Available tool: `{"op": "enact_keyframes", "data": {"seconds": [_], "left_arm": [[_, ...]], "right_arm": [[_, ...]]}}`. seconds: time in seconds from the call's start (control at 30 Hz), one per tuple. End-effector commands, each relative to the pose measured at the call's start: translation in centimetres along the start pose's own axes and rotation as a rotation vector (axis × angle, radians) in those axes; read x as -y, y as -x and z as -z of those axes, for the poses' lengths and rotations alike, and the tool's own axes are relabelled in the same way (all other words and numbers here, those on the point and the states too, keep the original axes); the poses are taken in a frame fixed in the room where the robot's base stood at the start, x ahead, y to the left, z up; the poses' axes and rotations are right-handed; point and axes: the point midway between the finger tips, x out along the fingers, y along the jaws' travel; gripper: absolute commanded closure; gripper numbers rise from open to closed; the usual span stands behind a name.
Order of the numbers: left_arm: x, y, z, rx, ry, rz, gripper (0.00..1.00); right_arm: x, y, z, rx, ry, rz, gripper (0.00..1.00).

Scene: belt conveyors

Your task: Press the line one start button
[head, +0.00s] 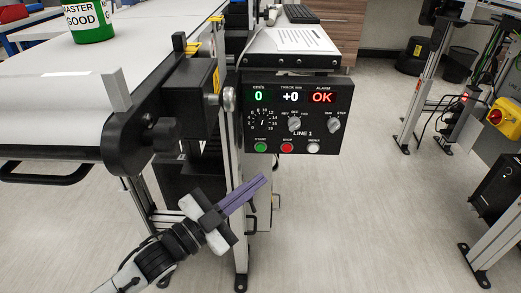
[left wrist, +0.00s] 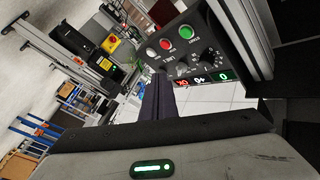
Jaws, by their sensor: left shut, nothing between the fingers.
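The LINE 1 control panel (head: 297,115) is a black box below the conveyor's side shelf. Its green start button (head: 260,147) is at the lower left, beside a red stop button (head: 287,148) and a white button (head: 313,148). Its displays read 0, +0 and a red OK. My left gripper (head: 262,181) has purple fingers shut and empty, pointing up and right, below the start button and apart from it in the picture. In the left wrist view the panel appears turned over, with the green button (left wrist: 185,32) above the finger tips (left wrist: 158,80). My right gripper is not in view.
The white conveyor belt (head: 60,95) with a green can (head: 90,22) is at the upper left. A black roller end and bracket (head: 140,130) jut out left of the panel. A metal leg (head: 239,200) stands below the panel.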

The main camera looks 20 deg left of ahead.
Motion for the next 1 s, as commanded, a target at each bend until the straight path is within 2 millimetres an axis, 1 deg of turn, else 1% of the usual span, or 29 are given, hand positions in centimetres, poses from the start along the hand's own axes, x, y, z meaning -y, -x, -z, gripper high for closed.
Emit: {"op": "enact_keyframes", "data": {"seconds": [0.03,0.3,0.5,0.7,1.0], "left_arm": [[0.2,-0.4,-0.5,-0.001,-0.003,0.0,1.0],[2.1,-3.1,-2.5,-0.001,-0.006,0.0,1.0],[3.4,-4.7,-3.5,0.001,-0.003,0.0,1.0],[3.9,-5.3,-4.0,0.002,-0.001,0.0,1.0],[4.0,-5.4,-4.1,0.002,0.0,0.0,1.0]], "right_arm": [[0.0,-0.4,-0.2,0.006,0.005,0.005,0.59],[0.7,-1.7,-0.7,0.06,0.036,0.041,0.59],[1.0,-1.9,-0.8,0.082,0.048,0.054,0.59],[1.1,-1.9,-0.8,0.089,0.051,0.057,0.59],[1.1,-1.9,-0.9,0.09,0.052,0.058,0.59]]}}
